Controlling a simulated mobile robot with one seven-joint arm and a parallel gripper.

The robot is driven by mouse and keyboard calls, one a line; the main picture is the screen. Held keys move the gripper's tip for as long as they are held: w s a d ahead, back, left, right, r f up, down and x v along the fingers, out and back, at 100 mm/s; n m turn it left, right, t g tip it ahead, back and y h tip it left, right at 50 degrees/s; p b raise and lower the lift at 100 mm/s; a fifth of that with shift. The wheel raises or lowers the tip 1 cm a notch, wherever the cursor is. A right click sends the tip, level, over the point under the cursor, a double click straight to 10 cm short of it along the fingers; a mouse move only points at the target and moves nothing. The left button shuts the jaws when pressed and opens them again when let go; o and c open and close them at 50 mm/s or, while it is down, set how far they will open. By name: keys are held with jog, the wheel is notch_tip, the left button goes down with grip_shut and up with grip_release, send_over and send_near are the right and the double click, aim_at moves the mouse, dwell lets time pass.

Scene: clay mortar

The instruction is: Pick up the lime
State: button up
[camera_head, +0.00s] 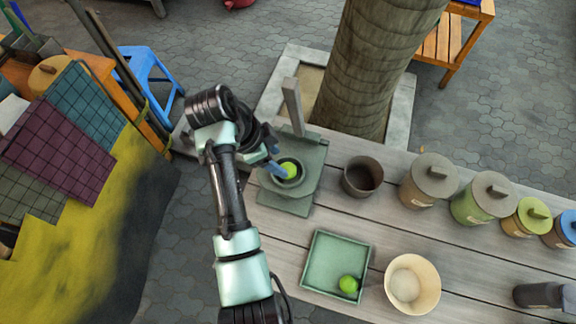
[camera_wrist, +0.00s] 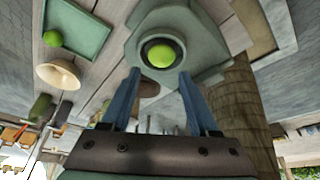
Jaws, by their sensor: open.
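Two round green fruits that look like limes are in view. One lime (camera_head: 290,170) sits in a dark round cup on a grey-green stand (camera_head: 296,206); it also shows in the wrist view (camera_wrist: 161,54). The other lime (camera_head: 348,285) lies in a square green tray (camera_head: 312,285), near its lower right corner; the wrist view shows it too (camera_wrist: 53,38). My gripper (camera_head: 276,161) is open and empty beside the cup. In the wrist view its blue fingers (camera_wrist: 158,73) are apart, with the cup's lime ahead between their tips.
A dark empty pot (camera_head: 362,177) stands right of the stand. Several lidded jars (camera_head: 430,181) line the back of the plank table. A cream bowl (camera_head: 413,285) stands beside the tray. A grey post (camera_head: 292,105) rises behind the stand, near a thick trunk (camera_head: 375,65).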

aim_at(286, 165)
jog(key=shift+p+x, duration=0.6)
jog(key=shift+x, duration=2.2)
jog(key=shift+w+d+r, duration=0.1)
jog(key=shift+c, duration=0.2)
grip_shut()
